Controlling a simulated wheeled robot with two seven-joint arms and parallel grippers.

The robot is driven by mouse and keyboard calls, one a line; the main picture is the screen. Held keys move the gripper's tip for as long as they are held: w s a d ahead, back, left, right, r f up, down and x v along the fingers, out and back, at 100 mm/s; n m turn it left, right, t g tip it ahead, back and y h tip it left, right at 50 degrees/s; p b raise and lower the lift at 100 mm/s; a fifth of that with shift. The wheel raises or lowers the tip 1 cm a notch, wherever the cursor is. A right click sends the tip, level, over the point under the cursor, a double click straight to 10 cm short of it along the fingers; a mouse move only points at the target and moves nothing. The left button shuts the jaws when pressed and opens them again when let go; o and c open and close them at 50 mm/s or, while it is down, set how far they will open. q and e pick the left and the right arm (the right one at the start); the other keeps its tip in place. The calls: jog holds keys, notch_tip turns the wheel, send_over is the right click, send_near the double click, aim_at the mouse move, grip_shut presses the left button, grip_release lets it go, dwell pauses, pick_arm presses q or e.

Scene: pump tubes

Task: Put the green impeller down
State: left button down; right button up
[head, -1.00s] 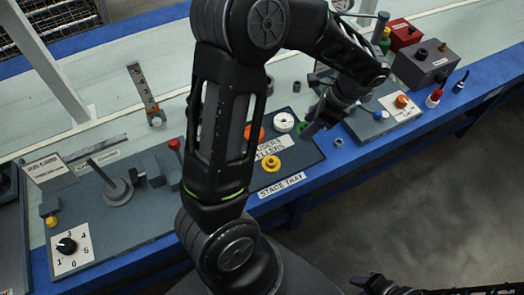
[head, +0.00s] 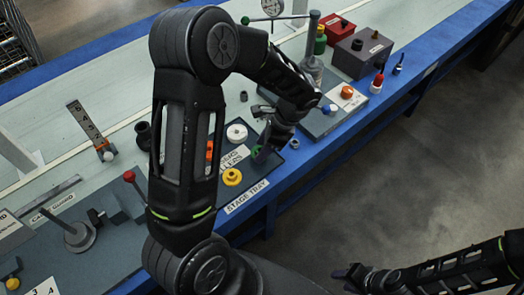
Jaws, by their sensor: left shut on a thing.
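My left gripper (head: 262,146) is shut on the green impeller (head: 256,152), which is mostly covered by the fingers. They are over the right part of the dark stage tray (head: 272,172); I cannot tell whether the impeller touches it. A white impeller (head: 236,133) and a yellow one (head: 232,177) lie on the tray to the left of the gripper. An orange one (head: 209,150) is partly hidden by my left arm. My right gripper (head: 346,279) is low in the picture, away from the bench, with its finger opening unclear.
A second board with an orange knob (head: 347,92) and a grey post (head: 312,60) stands right of the tray. Red (head: 339,30) and grey (head: 361,53) boxes stand behind it. A small ring (head: 295,143) lies by the tray's right corner. A red-topped post (head: 129,176) stands left.

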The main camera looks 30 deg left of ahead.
pick_arm(q)
jog(key=shift+f, duration=1.15)
jog(key=shift+f, duration=0.1)
jog(key=c, duration=0.7)
grip_release()
jog(key=shift+r, duration=0.25)
jog(key=v, duration=1.1)
jog(key=shift+w+d+r+p, duration=0.15)
jog(key=shift+d+r+p, duration=0.1)
jog(key=shift+r+p, duration=0.1)
